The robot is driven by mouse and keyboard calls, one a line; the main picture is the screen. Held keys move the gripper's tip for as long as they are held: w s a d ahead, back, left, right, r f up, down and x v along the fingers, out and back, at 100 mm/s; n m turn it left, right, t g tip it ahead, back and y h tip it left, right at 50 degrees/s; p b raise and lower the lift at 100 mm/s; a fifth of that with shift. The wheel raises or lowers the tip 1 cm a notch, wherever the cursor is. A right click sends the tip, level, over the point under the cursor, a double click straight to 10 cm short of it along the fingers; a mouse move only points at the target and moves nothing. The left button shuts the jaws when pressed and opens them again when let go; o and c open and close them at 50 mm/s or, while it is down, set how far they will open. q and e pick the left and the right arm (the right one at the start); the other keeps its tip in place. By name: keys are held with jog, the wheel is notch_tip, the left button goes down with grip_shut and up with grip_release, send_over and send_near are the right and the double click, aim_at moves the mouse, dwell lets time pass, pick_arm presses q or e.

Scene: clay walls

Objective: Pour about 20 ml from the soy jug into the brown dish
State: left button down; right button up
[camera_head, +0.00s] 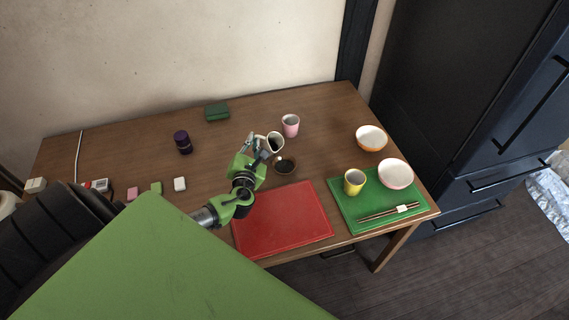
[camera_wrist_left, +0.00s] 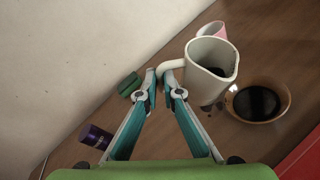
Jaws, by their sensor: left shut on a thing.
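The soy jug (camera_head: 275,141) is a cream-white jug with dark liquid inside. It also shows in the wrist view (camera_wrist_left: 205,82), with its spout toward the dish. My left gripper (camera_head: 260,147) is shut on the jug's handle, with its fingertips (camera_wrist_left: 161,76) around it. The brown dish (camera_head: 293,168) is small and round, right beside the jug on the spout side. In the wrist view the dish (camera_wrist_left: 287,101) looks dark inside, like liquid. I cannot tell whether the jug is slightly tilted or touching the table. My right gripper is not in view.
A pink cup (camera_head: 291,125) stands close behind the jug. A red mat (camera_head: 283,220) lies in front of the dish. A green tray (camera_head: 400,220) at right bears a yellow cup (camera_head: 354,182), a bowl and chopsticks. A purple jar (camera_head: 182,142) and green box (camera_head: 217,112) stand left.

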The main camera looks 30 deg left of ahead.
pick_arm(q)
jog(key=a+f+n+h, duration=0.1)
jog(key=a+f, duration=0.1)
jog(key=a+f+n+h+b, duration=0.1)
jog(key=a+f, duration=0.1)
jog(key=f, duration=0.1)
jog(key=shift+s+n+g+b, duration=0.1)
jog(key=shift+n+g+b, duration=0.2)
jog(key=shift+n+g, duration=0.1)
jog(key=shift+a+f+n+h, duration=0.6)
jog(key=shift+a+n+h, duration=0.05)
jog(key=shift+n+h, duration=0.15)
jog(key=shift+d, duration=0.1)
